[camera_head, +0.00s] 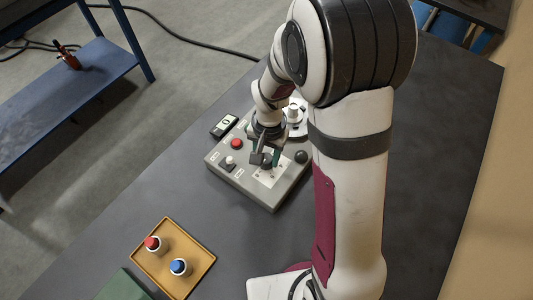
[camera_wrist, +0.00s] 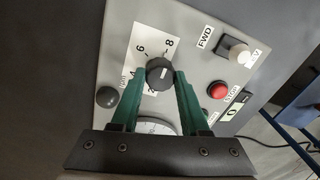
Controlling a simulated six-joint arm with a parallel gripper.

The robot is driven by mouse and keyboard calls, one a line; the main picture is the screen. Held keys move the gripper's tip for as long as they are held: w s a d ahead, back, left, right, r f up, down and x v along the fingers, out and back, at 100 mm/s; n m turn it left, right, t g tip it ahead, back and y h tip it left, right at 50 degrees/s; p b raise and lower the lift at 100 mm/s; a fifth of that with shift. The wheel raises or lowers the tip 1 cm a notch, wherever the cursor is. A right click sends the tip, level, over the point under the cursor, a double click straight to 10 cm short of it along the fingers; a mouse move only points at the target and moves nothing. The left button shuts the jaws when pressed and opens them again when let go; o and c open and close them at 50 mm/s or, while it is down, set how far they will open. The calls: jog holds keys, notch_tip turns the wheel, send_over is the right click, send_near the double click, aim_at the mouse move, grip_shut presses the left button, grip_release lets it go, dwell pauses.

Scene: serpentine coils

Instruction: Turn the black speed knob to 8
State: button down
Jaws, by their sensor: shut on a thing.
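The black speed knob (camera_wrist: 159,71) stands on a white scale plate marked 2, 4, 6 and 8 in the wrist view. The 8 (camera_wrist: 170,43) lies above the knob and slightly right. My gripper (camera_wrist: 160,74) has its two green fingers on either side of the knob, shut on it. I cannot clearly read the knob's pointer. In the head view my gripper (camera_head: 264,158) is over the grey control panel (camera_head: 272,200), and the knob is hard to tell apart from the fingers there.
A red button (camera_wrist: 217,90), a FWD/REV switch (camera_wrist: 235,48) and a black ball-shaped knob (camera_wrist: 107,97) surround the scale plate. A yellow tray (camera_head: 173,256) with a red-topped and a blue-topped piece lies at lower left. The table between tray and panel is clear.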

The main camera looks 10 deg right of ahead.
aim_at(269, 159)
dwell(0.3)
jog(key=shift+c, duration=2)
grip_release()
notch_tip(269, 159, up, 16)
jog(key=shift+s+d, duration=0.15)
jog(key=shift+d, duration=0.1)
jog(key=shift+f, duration=0.1)
jog(key=s+y, duration=0.1)
jog(key=s, duration=1.9)
jog(key=shift+f+n, duration=0.3)
